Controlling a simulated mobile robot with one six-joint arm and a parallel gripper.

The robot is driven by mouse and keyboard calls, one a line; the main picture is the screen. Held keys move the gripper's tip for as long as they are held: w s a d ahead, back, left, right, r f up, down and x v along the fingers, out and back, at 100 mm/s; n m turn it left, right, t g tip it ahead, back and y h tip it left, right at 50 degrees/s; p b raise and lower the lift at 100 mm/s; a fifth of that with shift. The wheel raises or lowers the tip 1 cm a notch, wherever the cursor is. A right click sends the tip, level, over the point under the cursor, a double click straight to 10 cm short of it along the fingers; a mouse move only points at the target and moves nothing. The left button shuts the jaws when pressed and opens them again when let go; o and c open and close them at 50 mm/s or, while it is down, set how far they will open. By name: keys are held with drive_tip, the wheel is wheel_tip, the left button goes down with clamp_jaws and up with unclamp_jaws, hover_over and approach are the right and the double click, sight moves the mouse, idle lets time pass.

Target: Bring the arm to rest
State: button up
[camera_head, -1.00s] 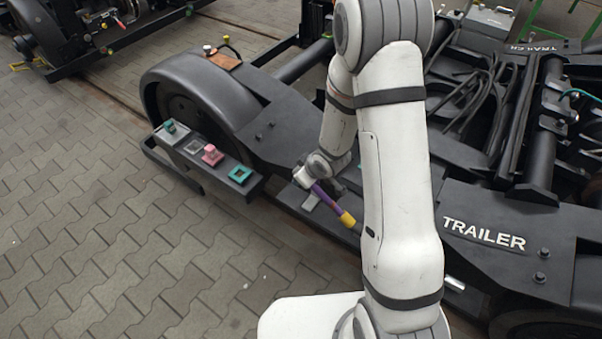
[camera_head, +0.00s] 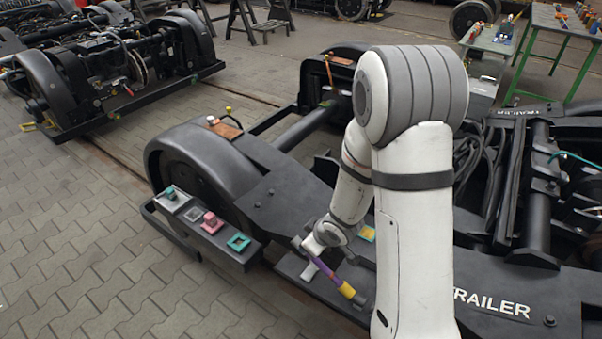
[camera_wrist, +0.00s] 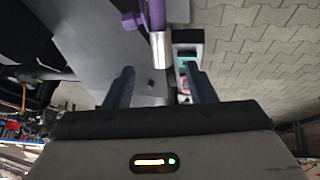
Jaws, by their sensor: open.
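My white arm reaches down over a dark bogie (camera_head: 285,205) marked TRAILER. In the head view my gripper (camera_head: 306,247) is small beside a purple tool (camera_head: 325,270) with a yellow end; its fingers are hard to make out there. In the wrist view my gripper (camera_wrist: 160,82) has its two dark fingers wide apart, with nothing clamped between them. The purple tool (camera_wrist: 155,15) and its silver end show beyond the fingertips.
A dark shelf (camera_head: 247,262) on the bogie's left side carries green, grey, pink (camera_head: 212,223) and teal (camera_head: 238,242) pieces. Another bogie (camera_head: 110,75) stands at the back left. Green-framed tables (camera_head: 567,22) stand at the back right. The paved floor at the left is clear.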

drive_tip(key=s+d+r+m+h+p, duration=0.2)
drive_tip(key=d+r, duration=0.2)
drive_tip(key=r, duration=0.5)
drive_tip(key=s+d+r+m+h+p, duration=0.2)
drive_tip(key=d+r+m, duration=0.15)
drive_tip(key=r, duration=0.45)
drive_tip(key=s+r+m+g+p, duration=0.3)
drive_tip(key=s+r+m+p, duration=0.1)
drive_tip(key=s+r, duration=0.9)
drive_tip(key=shift+s+r+y, duration=0.4)
drive_tip(key=shift+s, duration=0.75)
